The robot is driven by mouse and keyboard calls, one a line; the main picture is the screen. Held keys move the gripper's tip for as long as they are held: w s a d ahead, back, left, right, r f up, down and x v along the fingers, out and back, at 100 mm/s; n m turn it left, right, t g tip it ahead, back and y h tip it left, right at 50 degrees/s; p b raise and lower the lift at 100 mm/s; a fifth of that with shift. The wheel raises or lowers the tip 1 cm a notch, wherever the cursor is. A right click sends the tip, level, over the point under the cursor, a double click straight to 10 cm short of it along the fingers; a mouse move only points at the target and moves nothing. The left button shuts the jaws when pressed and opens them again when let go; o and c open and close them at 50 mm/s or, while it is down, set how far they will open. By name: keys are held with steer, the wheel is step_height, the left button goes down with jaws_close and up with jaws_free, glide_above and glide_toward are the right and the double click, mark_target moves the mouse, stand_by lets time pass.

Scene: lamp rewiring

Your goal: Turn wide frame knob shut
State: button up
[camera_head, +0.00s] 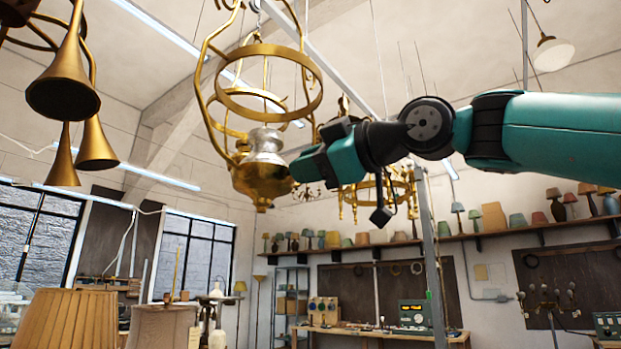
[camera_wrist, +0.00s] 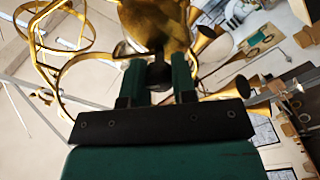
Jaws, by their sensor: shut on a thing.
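The wide brass lamp frame (camera_head: 213,88) hangs from the ceiling at upper centre in the head view. Its round brass body (camera_head: 262,181) has a silver-coloured top (camera_head: 265,146). My gripper (camera_head: 298,170) comes in from the right and meets the body's right side. In the wrist view the two green fingers of my gripper (camera_wrist: 158,78) are shut on a small dark knob (camera_wrist: 158,72) below the brass body (camera_wrist: 157,22). The knob is hidden by my gripper in the head view, and its turned angle cannot be told.
Brass horn-shaped shades (camera_head: 64,85) hang at the left. Another brass lamp frame (camera_head: 375,187) hangs behind my arm. A thin grey post (camera_head: 432,260) stands below my arm. Pleated lampshades (camera_head: 66,318) are at lower left. A shelf (camera_head: 480,236) of lamps lines the back wall.

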steer(key=n, duration=0.1)
steer(key=n+b, duration=0.1)
steer(key=n, duration=0.1)
steer(key=n+b, duration=0.1)
steer(key=shift+f+n, duration=0.25)
steer(key=shift+n, duration=0.05)
steer(key=shift+n+b, duration=0.8)
steer(key=shift+n, duration=1.1)
steer(key=o, duration=0.9)
steer(key=shift+r, duration=0.1)
steer(key=shift+s, duration=0.1)
steer(key=shift+b+v, duration=0.95)
steer(key=shift+v, duration=7.75)
